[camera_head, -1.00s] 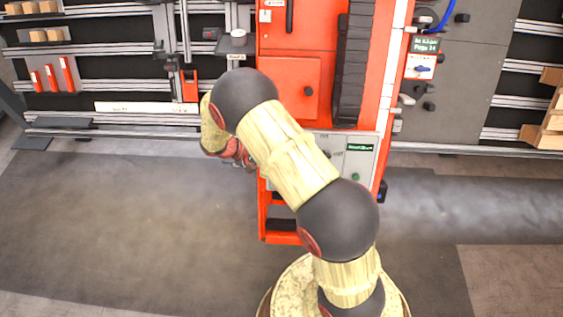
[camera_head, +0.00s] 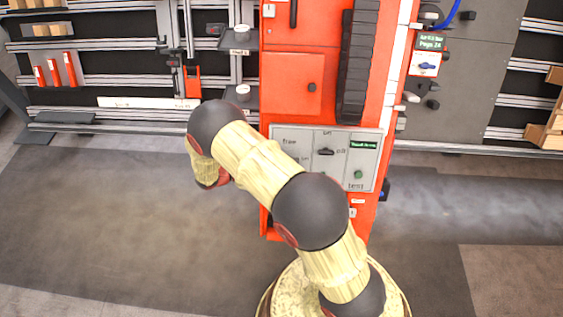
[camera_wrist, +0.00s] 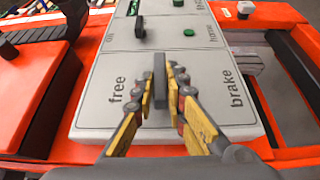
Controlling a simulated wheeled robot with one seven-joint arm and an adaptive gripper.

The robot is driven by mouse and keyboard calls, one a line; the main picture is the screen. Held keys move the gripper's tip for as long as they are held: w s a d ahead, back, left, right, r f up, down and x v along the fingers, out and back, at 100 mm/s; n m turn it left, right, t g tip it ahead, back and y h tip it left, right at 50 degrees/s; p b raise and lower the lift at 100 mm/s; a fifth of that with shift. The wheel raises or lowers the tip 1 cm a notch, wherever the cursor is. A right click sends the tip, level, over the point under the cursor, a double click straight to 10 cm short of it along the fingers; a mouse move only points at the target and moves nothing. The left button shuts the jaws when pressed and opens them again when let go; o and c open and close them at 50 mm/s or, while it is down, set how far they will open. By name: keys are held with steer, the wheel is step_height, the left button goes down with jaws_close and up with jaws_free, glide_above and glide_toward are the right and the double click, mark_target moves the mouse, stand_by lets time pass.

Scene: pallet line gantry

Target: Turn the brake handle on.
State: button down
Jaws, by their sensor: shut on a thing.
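The brake handle (camera_wrist: 160,82) is a dark upright bar on the light grey control panel (camera_wrist: 88,110) in the wrist view. It stands between the printed words "free" on the left and "brake" on the right. It points about straight up the picture, toward neither word. My gripper (camera_wrist: 161,76) has one yellow-and-grey finger on each side of the bar and is shut on it. In the head view the panel (camera_head: 308,158) sits on the front of the orange cabinet, and my arm covers its lower left. The gripper and the brake handle are hidden there.
Above the handle are a dark switch (camera_wrist: 140,27) and a green button (camera_wrist: 188,32). The orange cabinet (camera_head: 290,85) stands before a wall of rails and racks. Small shelves with white round items (camera_head: 243,90) flank its left side. The floor to the left is clear.

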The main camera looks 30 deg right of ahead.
steer(key=shift+s, duration=0.1)
steer(key=c, duration=1.9)
jaws_free()
steer(key=shift+o, duration=0.5)
steer(key=v, duration=1.2)
steer(key=shift+f, duration=0.1)
